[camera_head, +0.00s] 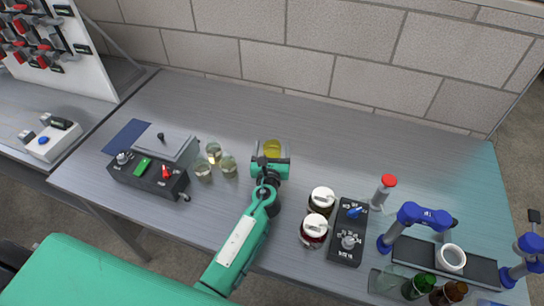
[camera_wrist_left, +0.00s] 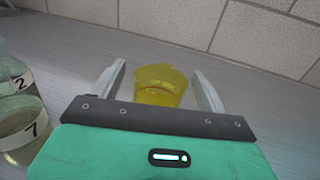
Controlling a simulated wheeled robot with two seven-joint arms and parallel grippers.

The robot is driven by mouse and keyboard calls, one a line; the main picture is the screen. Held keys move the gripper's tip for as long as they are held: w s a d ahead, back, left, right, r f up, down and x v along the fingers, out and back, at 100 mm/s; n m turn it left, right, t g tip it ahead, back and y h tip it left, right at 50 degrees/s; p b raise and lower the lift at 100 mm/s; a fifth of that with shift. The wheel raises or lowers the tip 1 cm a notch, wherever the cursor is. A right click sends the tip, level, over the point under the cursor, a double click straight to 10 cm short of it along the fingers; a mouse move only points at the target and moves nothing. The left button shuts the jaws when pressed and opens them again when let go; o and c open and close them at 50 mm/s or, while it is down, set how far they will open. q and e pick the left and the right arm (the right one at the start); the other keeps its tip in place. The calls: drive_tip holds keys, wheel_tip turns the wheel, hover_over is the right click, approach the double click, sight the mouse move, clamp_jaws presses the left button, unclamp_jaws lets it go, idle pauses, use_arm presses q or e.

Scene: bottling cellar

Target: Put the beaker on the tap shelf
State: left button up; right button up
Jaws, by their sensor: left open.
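The beaker (camera_head: 272,149) is clear with yellow liquid in it and stands on the grey bench near its middle, towards the wall. My left gripper (camera_head: 271,160) reaches it from the front. In the left wrist view the beaker (camera_wrist_left: 160,84) shows between the two spread fingers of the left gripper (camera_wrist_left: 159,68), with a gap on each side. Its lower part is partly hidden by the gripper body. I cannot tell which fixture is the tap shelf. My right gripper is out of view.
Several glass jars (camera_head: 204,171) stand left of the beaker, beside a grey control box (camera_head: 150,170). White-lidded jars (camera_head: 322,199), a black valve panel (camera_head: 348,232), a red-topped post (camera_head: 383,192) and a blue-armed machine (camera_head: 424,215) stand to the right. The bench behind is clear.

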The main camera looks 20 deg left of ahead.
use_arm(q)
drive_tip(key=c, duration=1.2)
drive_tip(key=shift+o, duration=0.2)
drive_tip(key=shift+r, duration=0.1)
